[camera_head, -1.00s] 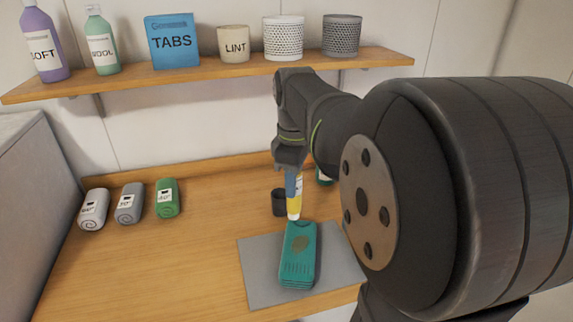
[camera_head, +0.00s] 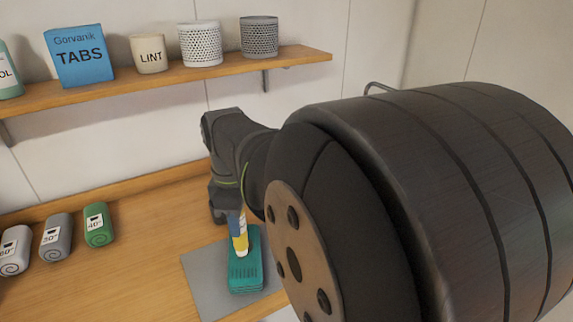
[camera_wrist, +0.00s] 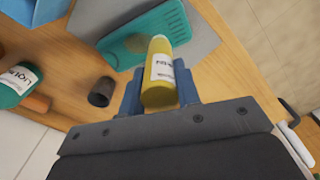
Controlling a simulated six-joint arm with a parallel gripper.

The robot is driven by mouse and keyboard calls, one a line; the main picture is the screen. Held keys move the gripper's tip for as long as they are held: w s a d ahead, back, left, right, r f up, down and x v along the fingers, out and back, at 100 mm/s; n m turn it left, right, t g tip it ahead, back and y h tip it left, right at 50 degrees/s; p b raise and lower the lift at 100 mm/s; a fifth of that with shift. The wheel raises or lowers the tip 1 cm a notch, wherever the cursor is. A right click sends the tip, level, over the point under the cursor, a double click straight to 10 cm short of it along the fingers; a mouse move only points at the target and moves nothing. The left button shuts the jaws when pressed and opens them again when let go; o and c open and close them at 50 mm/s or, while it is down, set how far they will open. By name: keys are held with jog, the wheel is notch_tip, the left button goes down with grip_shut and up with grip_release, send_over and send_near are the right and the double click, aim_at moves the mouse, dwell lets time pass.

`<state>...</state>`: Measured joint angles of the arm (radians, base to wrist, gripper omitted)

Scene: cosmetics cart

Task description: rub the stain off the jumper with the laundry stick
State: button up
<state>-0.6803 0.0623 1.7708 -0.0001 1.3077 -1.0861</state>
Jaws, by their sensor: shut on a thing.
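The teal folded jumper (camera_head: 246,278) lies on a grey mat (camera_head: 203,285); it also shows in the wrist view (camera_wrist: 165,22). The brownish stain (camera_wrist: 136,43) shows on the jumper in the wrist view; in the head view the stick hides it. My gripper (camera_wrist: 158,92) is shut on the laundry stick (camera_wrist: 160,72), yellow with a white label. In the head view the stick (camera_head: 240,242) points down, slightly tilted, in front of the jumper's far part. I cannot tell whether its tip touches the cloth.
A dark cup (camera_wrist: 101,92) and a teal bottle (camera_wrist: 14,90) stand near the stick in the wrist view. Rolled towels (camera_head: 98,225) lie at the left. A shelf (camera_head: 170,85) with a blue box (camera_head: 78,58) and containers runs above. My arm covers the right side.

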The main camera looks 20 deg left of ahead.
notch_tip(320, 180, down, 3)
jog(key=shift+r, duration=0.2)
jog(key=shift+w+f, duration=0.15)
jog(key=shift+f, duration=0.15)
jog(key=shift+w+a, duration=1.3)
jog(key=shift+w, duration=2.05)
jog(key=shift+s+d, duration=0.4)
jog(key=shift+s, duration=0.7)
jog(key=shift+s+d, duration=0.45)
jog(key=shift+s, duration=0.65)
jog(key=shift+s+d, duration=0.4)
jog(key=shift+s, duration=0.7)
jog(key=shift+s+r, duration=0.1)
jog(key=shift+s, duration=0.1)
jog(key=shift+r, duration=3.85)
jog(key=shift+f, duration=0.1)
